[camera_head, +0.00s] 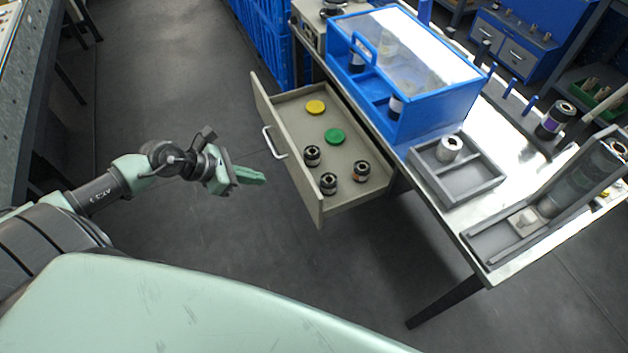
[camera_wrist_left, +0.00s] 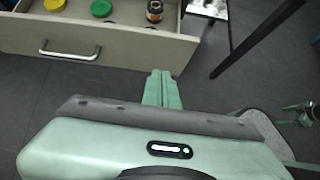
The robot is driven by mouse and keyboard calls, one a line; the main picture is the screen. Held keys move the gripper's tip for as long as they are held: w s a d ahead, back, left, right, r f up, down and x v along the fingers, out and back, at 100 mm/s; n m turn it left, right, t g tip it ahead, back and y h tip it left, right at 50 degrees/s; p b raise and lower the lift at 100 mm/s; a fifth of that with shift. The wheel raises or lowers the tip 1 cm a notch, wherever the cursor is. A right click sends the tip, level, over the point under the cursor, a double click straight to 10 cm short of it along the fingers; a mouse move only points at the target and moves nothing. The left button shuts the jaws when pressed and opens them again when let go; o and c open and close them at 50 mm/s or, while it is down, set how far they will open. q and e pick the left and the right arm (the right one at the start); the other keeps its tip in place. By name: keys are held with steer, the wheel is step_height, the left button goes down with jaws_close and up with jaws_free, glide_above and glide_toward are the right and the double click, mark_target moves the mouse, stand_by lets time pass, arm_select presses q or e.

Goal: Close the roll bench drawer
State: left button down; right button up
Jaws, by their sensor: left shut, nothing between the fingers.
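The roll bench drawer (camera_head: 344,202) is pulled out from the bench, its front panel facing left in the head view, with a metal bar handle (camera_head: 273,142). Inside lie a yellow disc (camera_head: 315,107), a green disc (camera_head: 335,136) and three dark rolls (camera_head: 329,182). The drawer front (camera_wrist_left: 130,47) and its handle (camera_wrist_left: 70,50) also show in the left wrist view. My left gripper (camera_head: 262,178) is shut and empty, in front of the drawer front and apart from it. In the left wrist view its fingertips (camera_wrist_left: 161,76) point toward the panel's right part.
The bench top (camera_head: 478,207) carries a blue case with a clear lid (camera_head: 401,75), a grey divided tray (camera_head: 467,186) and a roll holder at the right. A bench leg (camera_head: 447,301) stands right of the drawer. The floor left of the drawer is clear.

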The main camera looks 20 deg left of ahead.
mark_target(307, 180)
arm_select(q)
steer(key=shift+w+d+r+p+x, duration=0.15)
steer(key=shift+w+d+r+x, duration=0.15)
steer(key=shift+x, duration=1.8)
steer(key=shift+w+d+r+p+x, duration=0.15)
steer(key=shift+w+r+p+x, duration=0.2)
steer(key=shift+x, duration=1.7)
steer(key=shift+w+d+r+x, duration=0.2)
steer(key=shift+r+x, duration=0.2)
steer(key=shift+x, duration=1.7)
arm_select(e)
steer(key=shift+w+d+r, duration=0.35)
steer(key=shift+w+r, duration=0.05)
steer(key=shift+r, duration=0.1)
